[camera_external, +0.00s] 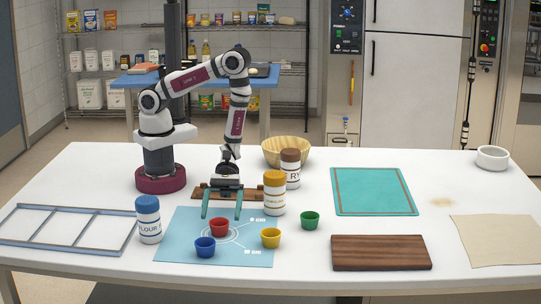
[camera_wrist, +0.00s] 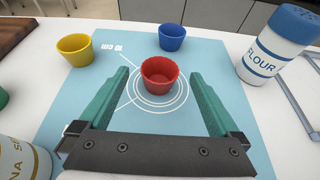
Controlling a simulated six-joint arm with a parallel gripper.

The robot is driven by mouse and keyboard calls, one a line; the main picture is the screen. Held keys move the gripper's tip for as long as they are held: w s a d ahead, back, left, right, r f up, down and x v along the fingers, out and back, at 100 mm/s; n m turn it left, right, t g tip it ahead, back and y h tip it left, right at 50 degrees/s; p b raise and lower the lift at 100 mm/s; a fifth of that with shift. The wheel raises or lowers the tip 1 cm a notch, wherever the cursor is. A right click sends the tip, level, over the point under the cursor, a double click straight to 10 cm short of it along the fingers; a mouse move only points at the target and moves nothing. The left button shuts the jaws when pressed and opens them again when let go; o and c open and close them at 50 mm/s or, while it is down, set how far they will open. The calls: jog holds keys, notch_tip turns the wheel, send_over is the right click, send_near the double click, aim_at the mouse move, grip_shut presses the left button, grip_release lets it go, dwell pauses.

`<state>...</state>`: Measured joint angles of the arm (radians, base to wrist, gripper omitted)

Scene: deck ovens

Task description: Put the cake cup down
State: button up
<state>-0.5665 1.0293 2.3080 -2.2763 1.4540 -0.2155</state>
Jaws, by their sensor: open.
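Several cake cups are in view. The red cup (camera_external: 219,227) stands upright on the blue mat (camera_external: 185,222), on its printed white rings. In the wrist view the red cup (camera_wrist: 161,80) sits between and beyond my two green fingers, with a gap on both sides. My gripper (camera_external: 222,215) is open and empty, low over the mat behind the red cup. The blue cup (camera_external: 205,247) and the yellow cup (camera_external: 271,238) stand on the mat, in front of the red one to either side. The green cup (camera_external: 310,220) stands on the white table, right of the mat.
A flour jar (camera_external: 149,222) stands at the mat's left edge. Two more jars (camera_external: 274,195) (camera_external: 290,172) stand behind the mat at right, near a wooden bowl (camera_external: 298,150). A dark wooden board (camera_external: 381,253) and a teal mat (camera_external: 373,191) lie at right, with bare table between them.

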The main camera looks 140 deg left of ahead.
aim_at(219, 228)
jog(key=x, duration=0.2)
jog(key=shift+w+d+f, duration=0.1)
jog(key=shift+w+d, duration=0.1)
jog(key=c, duration=1.5)
